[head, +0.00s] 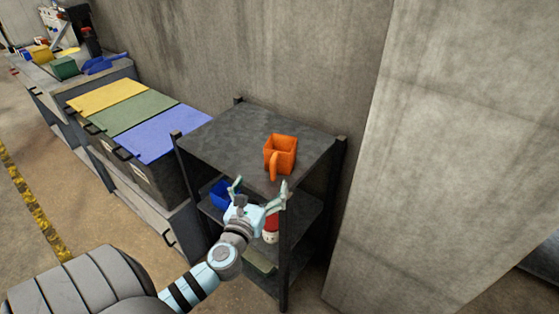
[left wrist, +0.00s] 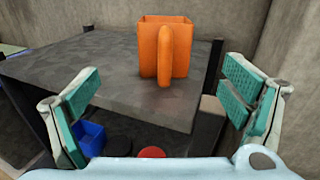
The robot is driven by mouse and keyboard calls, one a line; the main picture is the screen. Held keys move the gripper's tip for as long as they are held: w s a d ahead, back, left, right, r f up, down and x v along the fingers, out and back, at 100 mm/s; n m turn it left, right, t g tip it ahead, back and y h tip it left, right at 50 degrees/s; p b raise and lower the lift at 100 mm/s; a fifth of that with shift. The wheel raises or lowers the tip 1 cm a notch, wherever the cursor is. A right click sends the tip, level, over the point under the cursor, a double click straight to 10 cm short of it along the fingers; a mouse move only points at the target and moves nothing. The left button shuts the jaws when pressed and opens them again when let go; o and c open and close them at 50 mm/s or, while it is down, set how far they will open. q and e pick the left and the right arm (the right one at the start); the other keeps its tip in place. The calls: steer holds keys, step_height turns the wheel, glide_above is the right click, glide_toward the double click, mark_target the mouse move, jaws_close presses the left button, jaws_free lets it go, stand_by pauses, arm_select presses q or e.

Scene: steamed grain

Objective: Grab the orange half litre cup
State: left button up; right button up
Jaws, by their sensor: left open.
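The orange cup (head: 281,153) stands upright on the dark top shelf of a rack, near its right front part. Its handle faces my left gripper (head: 260,188). In the left wrist view the orange cup (left wrist: 150,48) shows ahead, between and beyond the two fingers. My left gripper (left wrist: 165,105) is open and empty, just in front of the shelf's front edge, apart from the cup. My right gripper does not show.
The rack's top shelf (head: 225,140) is otherwise clear. A corner post (left wrist: 207,125) rises near the right finger. Lower shelves hold a blue bin (head: 222,194) and a red and white item (head: 271,230). A concrete pillar (head: 440,150) stands right; coloured-lid bins (head: 135,118) stand left.

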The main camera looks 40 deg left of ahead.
mark_target(278, 159)
arm_select(q)
steer(key=x, duration=0.9)
steer(key=d+b+x, duration=0.1)
steer(key=x, duration=0.4)
steer(key=shift+w+r, duration=0.2)
steer(key=shift+r, duration=0.1)
steer(key=shift+s, duration=0.1)
steer(key=c, duration=1.3)
steer(key=shift+r, duration=0.1)
